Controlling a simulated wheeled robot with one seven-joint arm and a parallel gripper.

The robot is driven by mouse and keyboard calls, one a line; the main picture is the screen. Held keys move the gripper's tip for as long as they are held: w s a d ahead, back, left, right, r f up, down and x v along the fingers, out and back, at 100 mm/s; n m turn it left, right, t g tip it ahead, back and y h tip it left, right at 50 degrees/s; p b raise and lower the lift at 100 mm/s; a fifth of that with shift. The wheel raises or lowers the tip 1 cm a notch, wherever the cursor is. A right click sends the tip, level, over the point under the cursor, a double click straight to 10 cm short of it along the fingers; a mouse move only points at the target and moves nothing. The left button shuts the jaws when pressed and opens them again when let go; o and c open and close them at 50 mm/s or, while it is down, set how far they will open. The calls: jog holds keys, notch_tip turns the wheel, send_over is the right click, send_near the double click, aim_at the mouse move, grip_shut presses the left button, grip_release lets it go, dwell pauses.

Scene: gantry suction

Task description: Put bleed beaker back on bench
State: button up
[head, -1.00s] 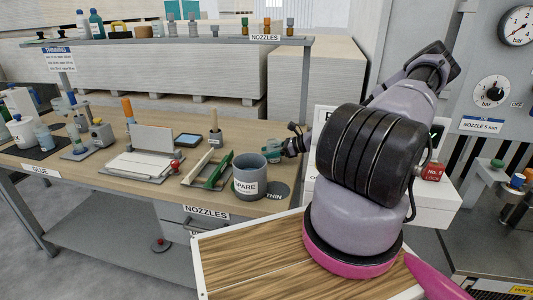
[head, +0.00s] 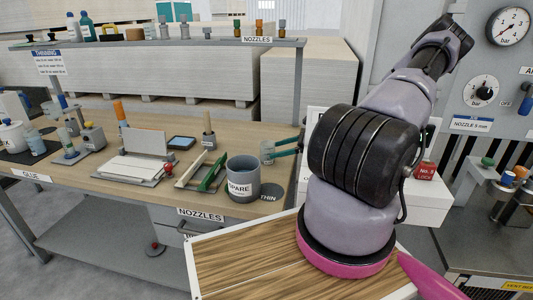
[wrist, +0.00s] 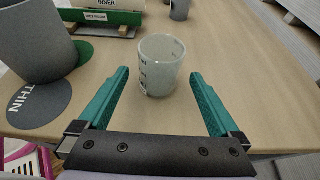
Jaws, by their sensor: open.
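The bleed beaker (wrist: 161,65) is a small translucent cup with dark markings. It stands upright on the wooden bench top (wrist: 225,45) in the wrist view. My gripper (wrist: 159,76) is open, with one teal finger on each side of the beaker and visible gaps between. The beaker sits at the fingertips and partly beyond them. In the head view the beaker (head: 266,151) is near the bench's right end, with my teal fingers (head: 276,149) just right of it.
A grey SPARE pot (head: 243,185) stands close by, beside a dark THIN disc (head: 270,191). A green-edged rack (head: 207,172), a brush and glue tools lie further left. A nozzle shelf (head: 200,42) runs above the bench.

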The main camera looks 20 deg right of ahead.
jog(key=shift+v, duration=1.9)
jog(key=s+a+r+n+g+h, duration=0.35)
jog(key=r+n, duration=0.45)
jog(key=r, duration=0.4)
jog(key=s+a+r+n+g+h, duration=0.25)
jog(key=a+r+n+h, duration=0.2)
jog(key=r+n, duration=0.5)
jog(key=s+a+r+n+t, duration=0.1)
jog(key=s+a+r+t, duration=0.1)
jog(key=s+a+r, duration=0.2)
jog(key=s+a+r+n+t+h, duration=0.1)
jog(key=s+a+r+n+t, duration=0.1)
jog(key=s+r, duration=0.9)
notch_tip(320, 180, up, 3)
jog(key=shift+s+a+f+t, duration=0.15)
jog(key=shift+s+a+t, duration=0.1)
jog(key=shift+a+t, duration=0.6)
